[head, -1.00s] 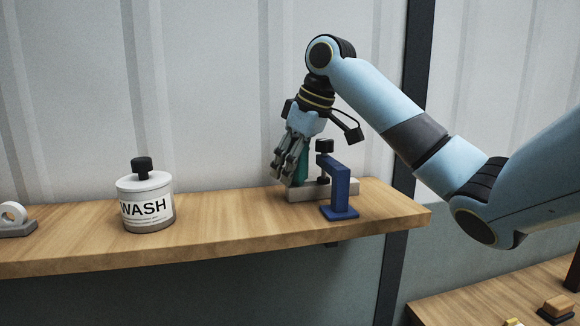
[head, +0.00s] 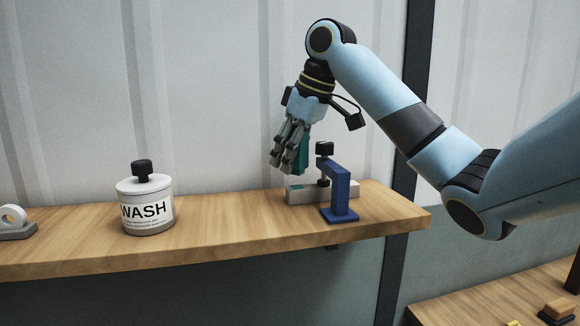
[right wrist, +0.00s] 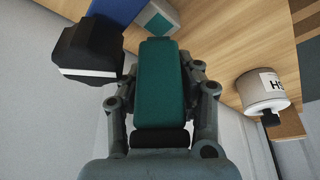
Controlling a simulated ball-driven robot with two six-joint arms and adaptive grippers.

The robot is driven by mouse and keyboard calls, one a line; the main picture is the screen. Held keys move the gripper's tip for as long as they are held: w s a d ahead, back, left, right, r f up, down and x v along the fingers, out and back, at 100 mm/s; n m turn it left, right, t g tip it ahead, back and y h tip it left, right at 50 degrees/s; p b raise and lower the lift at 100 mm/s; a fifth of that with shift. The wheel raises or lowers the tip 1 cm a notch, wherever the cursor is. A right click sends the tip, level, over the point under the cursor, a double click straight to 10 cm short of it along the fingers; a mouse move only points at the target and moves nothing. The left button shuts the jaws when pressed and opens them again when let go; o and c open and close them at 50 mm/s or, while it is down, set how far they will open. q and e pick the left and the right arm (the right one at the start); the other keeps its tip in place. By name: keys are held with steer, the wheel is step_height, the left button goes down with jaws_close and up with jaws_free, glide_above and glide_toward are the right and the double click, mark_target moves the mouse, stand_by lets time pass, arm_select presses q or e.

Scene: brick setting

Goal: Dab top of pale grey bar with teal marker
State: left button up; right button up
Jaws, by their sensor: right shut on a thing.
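My right gripper (head: 278,165) is shut on the teal marker (head: 303,155) and holds it above the left end of the pale grey bar (head: 351,188). The marker also shows between the fingers in the right wrist view (right wrist: 160,85). That patch also shows beyond the marker in the right wrist view (right wrist: 155,21). A small gap shows between the marker and the bar. My left gripper is out of view.
A blue clamp (head: 342,195) with a black knob (head: 324,148) stands over the bar, close to the right of my gripper. A white WASH jar (head: 146,207) and a tape roll (head: 13,215) stand to the left on the shelf (head: 230,225). The shelf between jar and bar is clear.

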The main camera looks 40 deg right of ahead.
mark_target(295, 123)
steer(key=shift+r, duration=2)
